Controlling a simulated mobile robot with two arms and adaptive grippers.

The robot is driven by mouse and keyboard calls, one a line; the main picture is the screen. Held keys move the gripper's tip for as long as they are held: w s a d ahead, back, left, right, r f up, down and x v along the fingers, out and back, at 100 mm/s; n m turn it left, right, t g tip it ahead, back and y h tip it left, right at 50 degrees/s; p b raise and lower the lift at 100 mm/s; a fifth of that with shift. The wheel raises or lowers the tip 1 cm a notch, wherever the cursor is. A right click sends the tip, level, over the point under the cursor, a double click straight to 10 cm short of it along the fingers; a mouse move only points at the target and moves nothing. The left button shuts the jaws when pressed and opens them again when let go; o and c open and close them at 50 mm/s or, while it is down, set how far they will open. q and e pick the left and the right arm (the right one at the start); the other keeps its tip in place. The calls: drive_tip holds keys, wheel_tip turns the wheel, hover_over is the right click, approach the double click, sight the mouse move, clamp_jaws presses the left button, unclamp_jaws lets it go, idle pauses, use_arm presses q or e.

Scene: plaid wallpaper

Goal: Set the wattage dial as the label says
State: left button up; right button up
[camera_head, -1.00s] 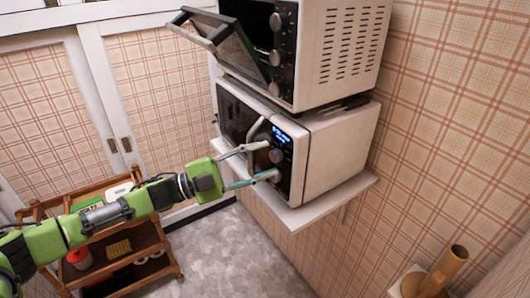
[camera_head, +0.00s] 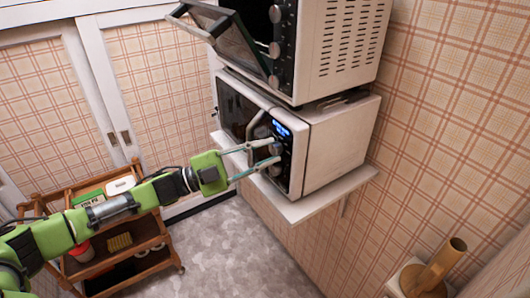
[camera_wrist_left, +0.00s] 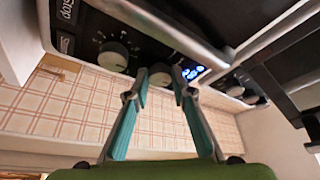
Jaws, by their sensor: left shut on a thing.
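The white microwave (camera_head: 338,150) stands on a wall shelf, with a dark control panel and a lit blue display (camera_head: 283,130). My left gripper (camera_head: 274,151) reaches it from the left and is shut on the upper knob (camera_head: 275,148), just below the display. In the left wrist view this grey knob (camera_wrist_left: 160,75) sits between the fingertips (camera_wrist_left: 160,88), beside the display (camera_wrist_left: 193,72). A second round dial (camera_wrist_left: 112,55) with scale marks is to its left, clear of the fingers. The held knob's pointer and the display text are too small to read. My right gripper is out of view.
An oven (camera_head: 345,45) with its door (camera_head: 228,45) hanging open stands above the microwave. The microwave's bar handle (camera_head: 255,125) is close to my fingers. A wooden trolley (camera_head: 150,262) with a green box (camera_head: 88,199) stands at lower left. The floor (camera_head: 230,255) below is clear.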

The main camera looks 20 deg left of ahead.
use_arm(q)
drive_tip(key=n, duration=0.1)
drive_tip(key=n+t, duration=0.1)
drive_tip(key=n, duration=0.1)
drive_tip(key=n+t, duration=0.1)
drive_tip(key=shift+s+d+f+n, duration=0.15)
drive_tip(key=shift+f+n, duration=0.1)
drive_tip(key=shift+n, duration=0.15)
drive_tip(key=shift+d+n+t+y+p, duration=0.15)
drive_tip(key=shift+n+t+y, duration=0.25)
drive_tip(key=shift+n, duration=0.65)
drive_tip(key=shift+a+n+t+y+p, duration=0.1)
drive_tip(key=shift+n+t+y, duration=0.1)
drive_tip(key=shift+n+t, duration=0.6)
drive_tip(key=shift+d+n+t+y+p, duration=0.1)
drive_tip(key=shift+n+t+y+p, duration=0.15)
drive_tip(key=shift+n, duration=1)
drive_tip(key=o, duration=1.1)
drive_tip(key=v, duration=1.2)
